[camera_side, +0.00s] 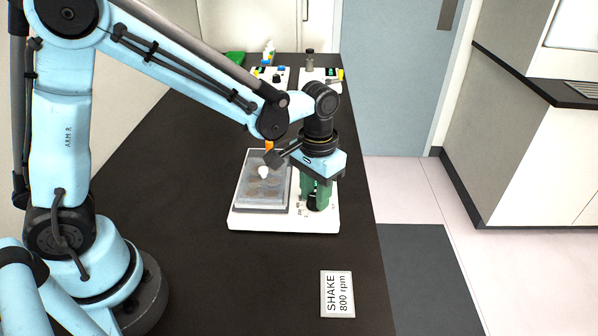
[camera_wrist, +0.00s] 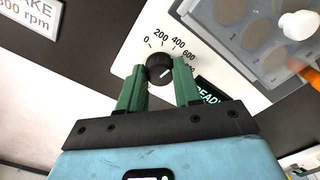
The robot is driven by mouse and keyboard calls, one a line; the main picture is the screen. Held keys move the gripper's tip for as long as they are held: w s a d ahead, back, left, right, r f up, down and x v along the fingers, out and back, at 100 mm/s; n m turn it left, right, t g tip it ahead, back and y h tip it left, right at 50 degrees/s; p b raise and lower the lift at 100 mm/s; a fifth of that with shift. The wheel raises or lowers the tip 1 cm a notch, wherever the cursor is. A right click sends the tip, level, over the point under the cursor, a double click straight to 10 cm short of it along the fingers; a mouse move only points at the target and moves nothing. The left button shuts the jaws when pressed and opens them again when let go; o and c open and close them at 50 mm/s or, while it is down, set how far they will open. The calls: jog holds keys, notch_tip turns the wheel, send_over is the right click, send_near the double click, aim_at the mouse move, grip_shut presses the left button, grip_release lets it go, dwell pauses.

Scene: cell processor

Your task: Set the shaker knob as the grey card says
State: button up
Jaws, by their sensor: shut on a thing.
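The grey card (camera_side: 337,294) lies on the bench at the front and reads "SHAKE 800 rpm"; part of it shows in the wrist view (camera_wrist: 30,14). The shaker (camera_side: 258,222) is a white box with a grey platform. Its black knob (camera_wrist: 158,66) sits between the green fingers of my gripper (camera_wrist: 158,78), which is shut on it. The knob's white line points to the lower right, past 400; the number there is hidden by the right finger.
A green-lit display (camera_wrist: 208,92), partly covered, shows letters like "READY". A clear multi-well plate (camera_wrist: 245,35) lies on the platform, with a white knob-like piece (camera_wrist: 299,24) and an orange piece (camera_wrist: 311,76) near it. Other devices (camera_side: 318,80) stand at the back. The front bench is mostly clear.

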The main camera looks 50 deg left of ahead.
aim_at(315, 196)
jog(key=m, duration=0.5)
jog(key=shift+m, duration=2.4)
jog(key=o, duration=1)
jog(key=shift+o, duration=0.2)
notch_tip(315, 196, up, 12)
